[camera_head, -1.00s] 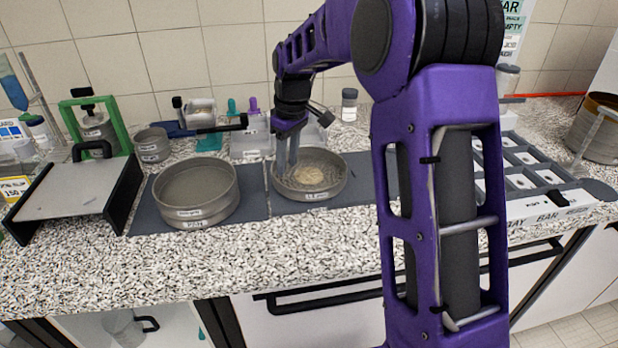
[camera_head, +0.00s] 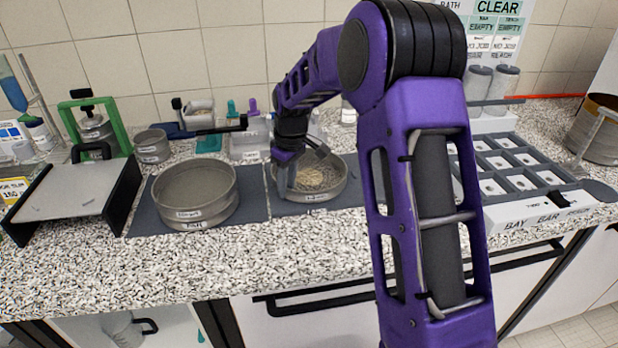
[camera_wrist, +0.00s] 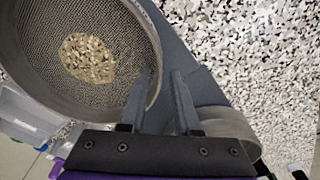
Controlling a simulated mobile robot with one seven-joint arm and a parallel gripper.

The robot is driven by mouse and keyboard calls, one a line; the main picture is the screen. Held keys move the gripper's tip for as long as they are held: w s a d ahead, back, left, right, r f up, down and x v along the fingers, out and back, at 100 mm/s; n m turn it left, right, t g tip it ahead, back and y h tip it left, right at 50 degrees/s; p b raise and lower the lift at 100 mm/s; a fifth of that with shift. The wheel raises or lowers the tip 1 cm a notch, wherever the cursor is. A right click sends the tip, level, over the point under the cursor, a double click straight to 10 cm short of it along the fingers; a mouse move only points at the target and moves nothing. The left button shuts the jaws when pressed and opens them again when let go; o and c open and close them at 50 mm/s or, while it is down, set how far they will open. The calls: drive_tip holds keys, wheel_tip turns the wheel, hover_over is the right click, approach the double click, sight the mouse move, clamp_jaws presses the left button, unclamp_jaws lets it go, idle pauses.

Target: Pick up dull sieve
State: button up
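A round grey sieve (camera_head: 328,187) with a patch of pale grains on its mesh sits on the right dark mat. It fills the upper left of the wrist view (camera_wrist: 40,85). No readable mark shows that it is the dull one. My gripper (camera_head: 284,190) is at its left rim, pointing down. In the wrist view my gripper (camera_wrist: 163,74) is open, one finger over the sieve's inside and the other outside, with the rim seemingly between them. Whether either finger touches the wall cannot be told. A wider grey stacked sieve and pan (camera_head: 196,196) stands on the left mat.
A black-sided stand (camera_head: 75,190) and a green-framed device (camera_head: 97,125) are at left. A small grey cup (camera_head: 152,146) and clear bins (camera_head: 250,140) stand behind. A compartment tray (camera_head: 515,165) lies at right. The front counter strip is clear.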

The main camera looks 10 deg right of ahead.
clamp_jaws()
drive_tip(key=shift+r, duration=0.1)
idle(1.1)
